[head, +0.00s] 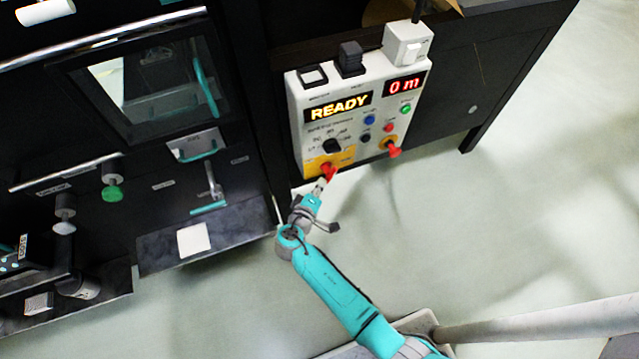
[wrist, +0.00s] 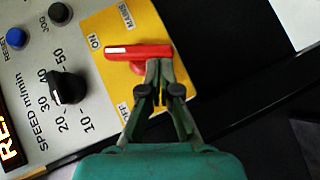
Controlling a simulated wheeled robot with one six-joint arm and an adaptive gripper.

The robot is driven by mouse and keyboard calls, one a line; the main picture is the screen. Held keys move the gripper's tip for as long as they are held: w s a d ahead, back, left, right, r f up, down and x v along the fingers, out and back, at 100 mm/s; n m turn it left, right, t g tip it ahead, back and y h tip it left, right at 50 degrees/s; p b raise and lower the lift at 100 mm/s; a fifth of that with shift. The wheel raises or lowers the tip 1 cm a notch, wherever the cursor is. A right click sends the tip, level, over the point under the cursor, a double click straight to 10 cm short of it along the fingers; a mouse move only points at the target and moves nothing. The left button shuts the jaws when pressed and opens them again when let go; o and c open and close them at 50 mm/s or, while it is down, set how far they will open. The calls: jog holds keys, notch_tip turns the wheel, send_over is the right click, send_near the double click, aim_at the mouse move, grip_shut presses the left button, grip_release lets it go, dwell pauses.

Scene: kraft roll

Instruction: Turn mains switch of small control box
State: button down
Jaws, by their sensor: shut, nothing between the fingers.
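The small control box (head: 312,112) is a pale panel with lit displays reading READY and 0 m. Its mains switch is a red bar handle (wrist: 130,51) on a yellow plate (wrist: 115,75) marked MAINS, ON and OFF. The handle's white-marked end points left in the wrist view, close to the ON label. In the head view the red switch (head: 327,170) is at the panel's lower left. My gripper (wrist: 158,66) is shut, with its tips at the right part of the handle, with nothing gripped between them. Whether they touch it is unclear.
A black speed knob (wrist: 68,87) sits beside the yellow plate. Another red knob (head: 393,150) is at the panel's lower right. A dark machine (head: 150,130) with handles stands left; a black table side (head: 480,75) stands behind. Open floor (head: 520,210) lies right.

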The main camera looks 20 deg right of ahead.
jog(key=d+f+n+t+h, duration=0.1)
jog(key=n+t, duration=0.1)
jog(key=n, duration=0.1)
jog(key=f+n+t+h, duration=0.1)
jog(key=n+t+h, duration=0.1)
jog(key=d+f+n+t+h, duration=0.1)
jog(key=n+t, duration=0.1)
jog(key=n, duration=0.1)
jog(key=shift+d+f+n+h, duration=0.15)
jog(key=shift+d+n+h, duration=0.15)
jog(key=shift+d, duration=0.05)
jog(key=shift+d+f, duration=0.1)
jog(key=shift+d, duration=0.2)
dwell(0.7)
jog(key=shift+s, duration=0.1)
